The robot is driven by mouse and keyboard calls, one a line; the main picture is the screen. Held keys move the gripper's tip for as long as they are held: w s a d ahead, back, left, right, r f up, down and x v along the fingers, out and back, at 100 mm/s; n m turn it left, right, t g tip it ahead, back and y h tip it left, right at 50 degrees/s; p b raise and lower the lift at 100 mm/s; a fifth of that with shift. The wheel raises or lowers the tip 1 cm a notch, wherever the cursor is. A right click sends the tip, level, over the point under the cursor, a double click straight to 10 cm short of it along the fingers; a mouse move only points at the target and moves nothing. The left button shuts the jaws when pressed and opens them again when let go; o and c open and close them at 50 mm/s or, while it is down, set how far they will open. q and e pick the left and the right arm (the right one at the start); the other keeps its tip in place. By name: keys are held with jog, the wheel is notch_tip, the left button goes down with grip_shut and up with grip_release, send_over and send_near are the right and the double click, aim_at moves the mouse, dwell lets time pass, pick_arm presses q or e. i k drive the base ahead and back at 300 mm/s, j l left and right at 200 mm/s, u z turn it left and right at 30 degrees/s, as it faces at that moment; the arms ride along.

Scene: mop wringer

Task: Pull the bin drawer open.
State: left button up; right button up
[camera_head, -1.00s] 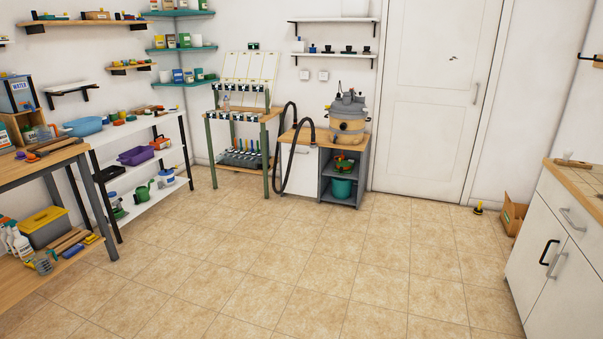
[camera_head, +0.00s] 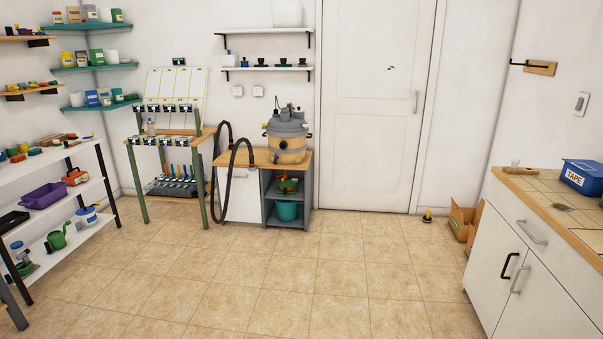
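A white cabinet (camera_head: 515,262) stands at the right. It has a wide upper drawer front with a silver bar handle (camera_head: 531,232) and two lower fronts. One lower front has a black handle (camera_head: 509,266), the other a silver handle (camera_head: 519,271). All its fronts look shut. No label shows which front is the bin drawer. A small white cabinet front (camera_head: 243,205) is under the wooden bench at the back, also shut. Neither of my grippers is in view.
The tiled floor (camera_head: 330,285) is clear in the middle. A cardboard box (camera_head: 463,219) and a small yellow-black object (camera_head: 427,216) lie by the door (camera_head: 371,110). Shelves (camera_head: 60,190) line the left. A blue TAPE box (camera_head: 583,175) sits on the right counter.

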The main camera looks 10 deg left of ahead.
aim_at(245, 198)
jog(key=i+u, duration=0.35)
jog(key=i, duration=1.85)
jog(key=j, duration=0.1)
